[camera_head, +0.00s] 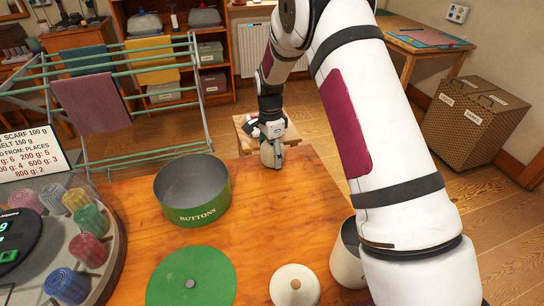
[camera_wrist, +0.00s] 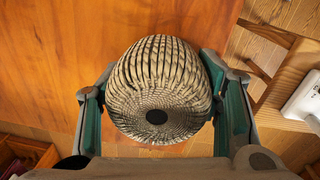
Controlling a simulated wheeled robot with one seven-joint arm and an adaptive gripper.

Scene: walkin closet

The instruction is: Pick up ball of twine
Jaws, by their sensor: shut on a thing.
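The ball of twine (camera_wrist: 158,85), pale and dark striped with a dark round hole in its end, fills the middle of the wrist view. My gripper (camera_wrist: 162,68) has one green-padded finger on each side of it and is shut on it. In the head view my gripper (camera_head: 271,155) points down at the far edge of the wooden table (camera_head: 265,210). I cannot make out the twine there, as the gripper hides it. Whether the twine still touches the tabletop is not clear.
A green BUTTONS tin (camera_head: 192,190) stands open left of my gripper, with its green lid (camera_head: 191,278) nearer. A white canister (camera_head: 347,255) and a round pale lid (camera_head: 295,286) are at the front. A drying rack (camera_head: 120,85) and a small stool (camera_head: 243,139) stand beyond the table.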

